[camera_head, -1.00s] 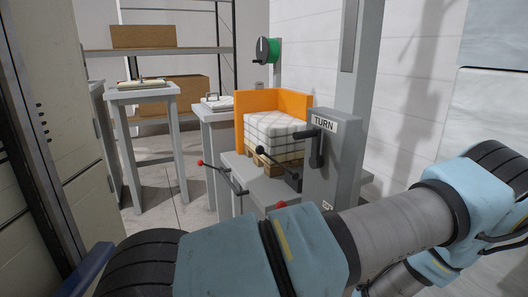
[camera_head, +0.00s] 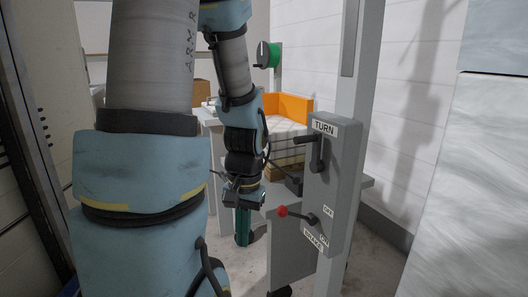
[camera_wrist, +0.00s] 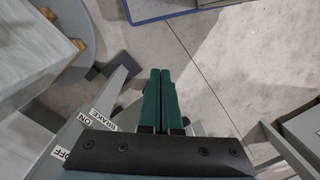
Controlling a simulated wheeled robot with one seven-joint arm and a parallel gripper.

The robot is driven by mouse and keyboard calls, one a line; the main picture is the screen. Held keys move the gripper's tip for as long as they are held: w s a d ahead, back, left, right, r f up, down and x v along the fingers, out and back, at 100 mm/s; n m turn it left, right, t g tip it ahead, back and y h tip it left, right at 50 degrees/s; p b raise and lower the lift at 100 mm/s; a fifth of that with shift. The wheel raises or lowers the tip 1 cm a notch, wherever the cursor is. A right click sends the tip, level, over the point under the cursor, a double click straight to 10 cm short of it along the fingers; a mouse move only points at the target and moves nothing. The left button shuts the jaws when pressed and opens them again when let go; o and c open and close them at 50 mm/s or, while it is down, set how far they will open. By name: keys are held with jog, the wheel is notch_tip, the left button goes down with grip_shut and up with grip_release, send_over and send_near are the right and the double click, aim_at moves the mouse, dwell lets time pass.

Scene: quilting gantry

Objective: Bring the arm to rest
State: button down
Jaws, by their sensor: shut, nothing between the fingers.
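My gripper (camera_head: 243,238) hangs pointing down at the end of my arm, in front of the grey bench and left of the control post. In the wrist view its two green fingers (camera_wrist: 160,75) lie side by side, shut and empty, with floor beyond the tips. My blue and grey arm stands tall across the left and middle of the head view and hides much of the room behind it.
Right of my gripper, a grey post box (camera_head: 338,185) carries a black TURN handle (camera_head: 317,150) and a red-knobbed BRAKE lever (camera_head: 283,211). Behind are an orange corner guard (camera_head: 296,107) and a green reel (camera_head: 270,54). Floor shows right of the post.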

notch_tip(320, 180, up, 20)
jog(key=w+a+n+t+p, duration=0.2)
jog(key=p, duration=1.4)
jog(key=shift+h, duration=0.4)
